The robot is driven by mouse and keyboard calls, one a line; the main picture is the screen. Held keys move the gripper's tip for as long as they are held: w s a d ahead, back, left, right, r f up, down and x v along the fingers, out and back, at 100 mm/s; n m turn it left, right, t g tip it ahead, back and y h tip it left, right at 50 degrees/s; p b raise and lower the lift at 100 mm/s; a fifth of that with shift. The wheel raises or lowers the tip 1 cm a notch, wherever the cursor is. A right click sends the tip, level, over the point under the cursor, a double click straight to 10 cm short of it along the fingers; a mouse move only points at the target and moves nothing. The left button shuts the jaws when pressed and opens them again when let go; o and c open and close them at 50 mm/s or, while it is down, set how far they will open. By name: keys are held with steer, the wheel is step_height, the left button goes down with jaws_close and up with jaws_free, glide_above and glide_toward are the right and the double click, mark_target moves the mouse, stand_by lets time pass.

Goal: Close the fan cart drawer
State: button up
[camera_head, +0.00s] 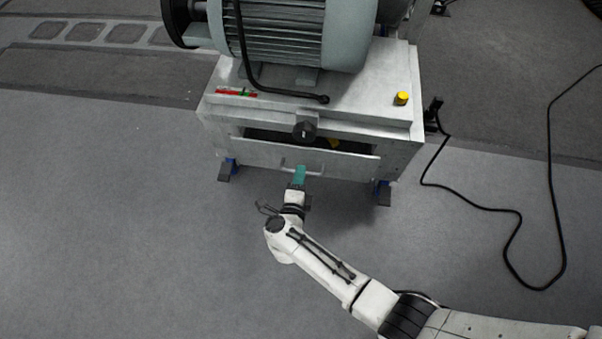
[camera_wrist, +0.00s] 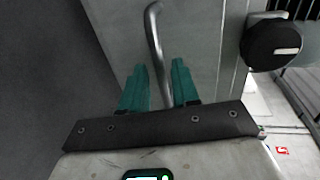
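The fan cart (camera_head: 222,110) is a light grey box under a large motor. Its drawer (camera_head: 350,166) is partly open, with a dark gap above its front panel and a small yellow thing just visible inside. The drawer's bar handle (camera_head: 317,173) is on the front. My gripper (camera_head: 299,174), with teal fingers, is at the handle. In the wrist view the curved grey handle (camera_wrist: 155,40) runs between the two fingers of my gripper (camera_wrist: 160,80). The fingers are apart, with narrow gaps beside the bar, and do not look clamped on it.
A grey-green motor (camera_head: 290,30) sits on the cart. A black knob (camera_head: 305,128) sticks out above the drawer, and a yellow button (camera_head: 401,98) is on top. A black cable (camera_head: 515,225) lies on the floor at the right. The floor at the left is clear.

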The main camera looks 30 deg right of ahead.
steer(key=shift+x, duration=1.05)
steer(key=shift+c, duration=0.4)
jaws_close()
